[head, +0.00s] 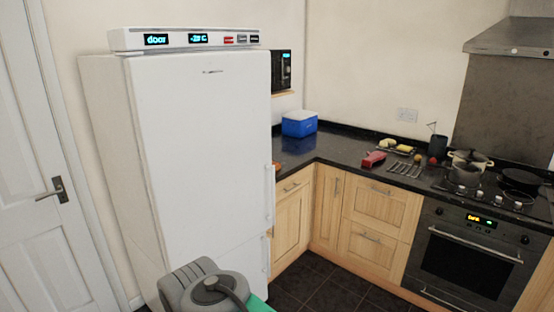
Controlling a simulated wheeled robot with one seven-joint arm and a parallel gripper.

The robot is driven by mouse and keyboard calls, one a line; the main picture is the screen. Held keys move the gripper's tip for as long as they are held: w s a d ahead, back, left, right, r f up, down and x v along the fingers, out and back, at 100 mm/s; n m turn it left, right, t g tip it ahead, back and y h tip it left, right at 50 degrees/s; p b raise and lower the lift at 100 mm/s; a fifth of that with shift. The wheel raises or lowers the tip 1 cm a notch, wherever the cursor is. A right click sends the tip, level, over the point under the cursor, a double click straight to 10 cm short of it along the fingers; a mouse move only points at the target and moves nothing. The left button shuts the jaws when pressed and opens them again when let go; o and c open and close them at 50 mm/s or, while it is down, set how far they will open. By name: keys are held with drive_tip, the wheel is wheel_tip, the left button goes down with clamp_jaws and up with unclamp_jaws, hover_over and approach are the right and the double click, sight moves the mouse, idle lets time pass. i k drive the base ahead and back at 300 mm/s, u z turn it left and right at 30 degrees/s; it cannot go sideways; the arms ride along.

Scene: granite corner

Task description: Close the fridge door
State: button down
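The white fridge (112,140) stands at the left, with a panel on top showing lit displays, one reading "door". Its tall upper door (200,150) faces me, with a long vertical handle (269,192) along the right edge. The door looks flush or nearly flush with the body; I cannot tell whether a small gap is open, as its right edge hides the space behind. A lower door (240,262) sits beneath it. My grey arm shows at the bottom, in front of the fridge's lower part. My gripper is not in view.
A white room door (40,130) is left of the fridge. Wooden cabinets (375,220) and a dark counter (345,150) run to the right, with a blue cooler box (299,124) on top. An oven (465,255) is at the far right. Dark floor tiles (320,285) are clear before the cabinets.

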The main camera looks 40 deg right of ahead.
sight(202, 120)
drive_tip(key=z, duration=0.55)
drive_tip(key=i, duration=0.6)
drive_tip(key=z, duration=0.75)
drive_tip(key=i, duration=0.85)
drive_tip(key=u, duration=0.25)
